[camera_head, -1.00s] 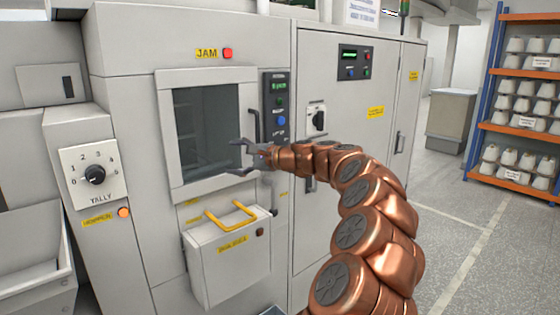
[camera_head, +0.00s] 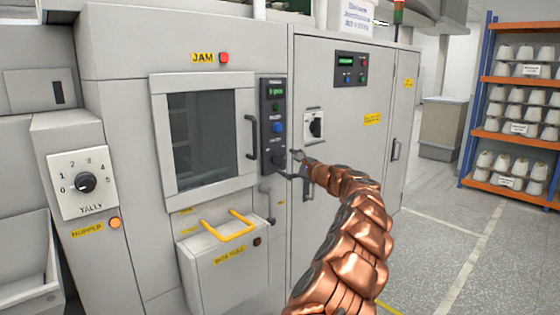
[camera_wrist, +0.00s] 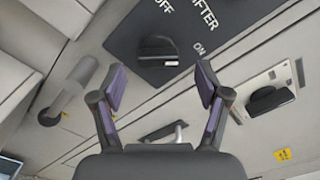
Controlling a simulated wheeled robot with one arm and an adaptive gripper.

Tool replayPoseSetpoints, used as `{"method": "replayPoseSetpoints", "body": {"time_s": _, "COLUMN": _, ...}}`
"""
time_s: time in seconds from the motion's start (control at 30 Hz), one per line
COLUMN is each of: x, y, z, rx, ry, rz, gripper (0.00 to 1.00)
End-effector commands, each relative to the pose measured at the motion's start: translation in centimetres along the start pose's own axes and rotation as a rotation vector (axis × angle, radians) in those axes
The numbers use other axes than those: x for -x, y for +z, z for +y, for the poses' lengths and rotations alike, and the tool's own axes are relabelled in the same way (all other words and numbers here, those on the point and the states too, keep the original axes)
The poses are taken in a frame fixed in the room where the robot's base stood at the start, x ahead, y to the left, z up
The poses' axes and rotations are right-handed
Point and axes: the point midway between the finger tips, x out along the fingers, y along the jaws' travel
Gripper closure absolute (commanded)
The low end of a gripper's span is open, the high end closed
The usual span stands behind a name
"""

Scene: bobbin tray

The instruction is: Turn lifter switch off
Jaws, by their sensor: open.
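The lifter switch is a black rotary knob (camera_wrist: 158,48) on a dark panel (camera_wrist: 135,22) lettered LIFTER, OFF and ON in the wrist view. A small white mark shows at its lower right edge, nearer the ON lettering than OFF. In the head view the knob (camera_head: 277,159) sits at the bottom of the narrow dark control panel, close beside my fingers. My gripper (camera_wrist: 160,84) is open and empty, its fingers spread to either side below the knob in the wrist view. In the head view my gripper (camera_head: 291,166) is just right of the knob; contact cannot be told.
A door handle (camera_head: 251,137) stands left of the panel. Another rotary switch (camera_head: 316,126) is on the cabinet to the right. A box with a yellow handle (camera_head: 228,226) juts out below. A TALLY dial (camera_head: 85,183) is at far left. Open floor lies right.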

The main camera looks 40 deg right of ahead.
Motion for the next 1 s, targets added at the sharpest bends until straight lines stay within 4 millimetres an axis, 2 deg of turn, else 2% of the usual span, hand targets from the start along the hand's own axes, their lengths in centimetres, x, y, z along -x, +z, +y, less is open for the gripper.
{"method": "replayPoseSetpoints", "body": {"time_s": 0.13, "x": -1.7, "y": 0.1, "z": 0.2, "rx": 0.003, "ry": 0.005, "rz": -0.001, "gripper": 0.25}}
{"method": "replayPoseSetpoints", "body": {"time_s": 0.4, "x": -3.5, "y": 0.2, "z": 0.2, "rx": 0.0, "ry": 0.004, "rz": -0.002, "gripper": 0.25}}
{"method": "replayPoseSetpoints", "body": {"time_s": 0.87, "x": -4.1, "y": 0.3, "z": 0.3, "rx": 0.001, "ry": 0.004, "rz": -0.004, "gripper": 0.25}}
{"method": "replayPoseSetpoints", "body": {"time_s": 1.0, "x": -4.1, "y": 0.3, "z": 0.3, "rx": 0.001, "ry": 0.004, "rz": -0.004, "gripper": 0.38}}
